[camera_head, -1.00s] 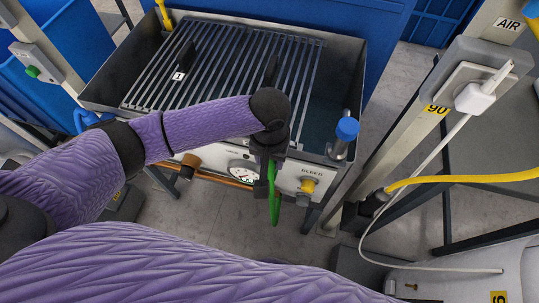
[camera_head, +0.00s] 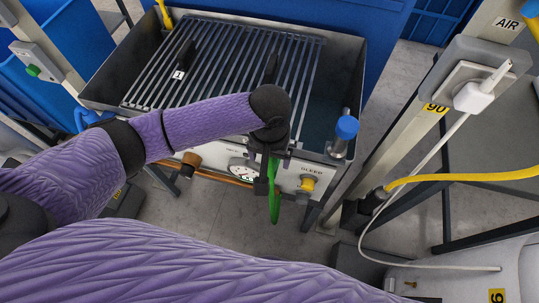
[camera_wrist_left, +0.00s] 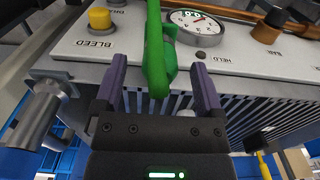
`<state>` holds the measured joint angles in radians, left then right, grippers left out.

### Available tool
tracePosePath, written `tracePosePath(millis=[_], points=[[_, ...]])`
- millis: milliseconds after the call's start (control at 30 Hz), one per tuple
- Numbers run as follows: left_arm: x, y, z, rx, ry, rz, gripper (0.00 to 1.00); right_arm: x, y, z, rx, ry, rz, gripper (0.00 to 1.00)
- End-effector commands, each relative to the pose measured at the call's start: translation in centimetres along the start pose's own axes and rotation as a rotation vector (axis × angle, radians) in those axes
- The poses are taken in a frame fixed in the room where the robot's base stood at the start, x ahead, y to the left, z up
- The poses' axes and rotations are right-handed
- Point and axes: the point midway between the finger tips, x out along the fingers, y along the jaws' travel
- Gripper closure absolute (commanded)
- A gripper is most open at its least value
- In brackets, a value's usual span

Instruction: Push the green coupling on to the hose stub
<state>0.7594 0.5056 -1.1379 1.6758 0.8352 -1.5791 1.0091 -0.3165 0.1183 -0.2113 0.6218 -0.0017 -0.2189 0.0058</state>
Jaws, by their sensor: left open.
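A long green part (camera_head: 274,200) shows at the front panel of the metal tank. I cannot tell for sure that it is the coupling. In the left wrist view the green part (camera_wrist_left: 157,55) runs between the fingers of my left gripper (camera_wrist_left: 160,78). The fingers are apart, with a gap on each side of it. In the head view my left gripper (camera_head: 271,165) hangs in front of the panel, its tips partly hidden by the wrist. I cannot pick out a hose stub with certainty. My right gripper is not in view.
The panel carries a pressure gauge (camera_head: 243,171), a yellow bleed knob (camera_head: 307,184) and a brown knob (camera_head: 189,163). A blue-capped post (camera_head: 346,128) stands at the tank's right corner. A yellow hose (camera_head: 460,178) and white cable (camera_head: 420,160) lie at the right.

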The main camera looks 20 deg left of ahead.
Motion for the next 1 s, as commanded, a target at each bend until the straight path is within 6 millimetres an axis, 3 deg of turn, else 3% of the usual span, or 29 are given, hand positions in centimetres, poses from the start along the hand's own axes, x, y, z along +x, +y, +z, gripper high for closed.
tracePosePath(millis=[33, 100, 233, 400, 1000], points=[[-2.1, 0.0, -0.1, 0.0, 0.007, 0.003, 0.11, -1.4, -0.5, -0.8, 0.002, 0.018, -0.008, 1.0], [-3.9, 0.0, -0.1, 0.0, 0.007, 0.002, 0.11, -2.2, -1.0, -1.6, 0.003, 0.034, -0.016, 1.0], [-6.5, 0.0, -0.1, 0.001, 0.006, 0.003, 0.11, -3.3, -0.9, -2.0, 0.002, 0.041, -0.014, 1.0], [-8.4, 0.0, 0.0, 0.001, 0.004, 0.001, 0.11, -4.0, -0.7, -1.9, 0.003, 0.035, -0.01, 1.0], [-8.6, 0.4, 0.3, 0.016, 0.003, 0.014, 0.11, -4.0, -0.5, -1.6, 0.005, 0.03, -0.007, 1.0]])
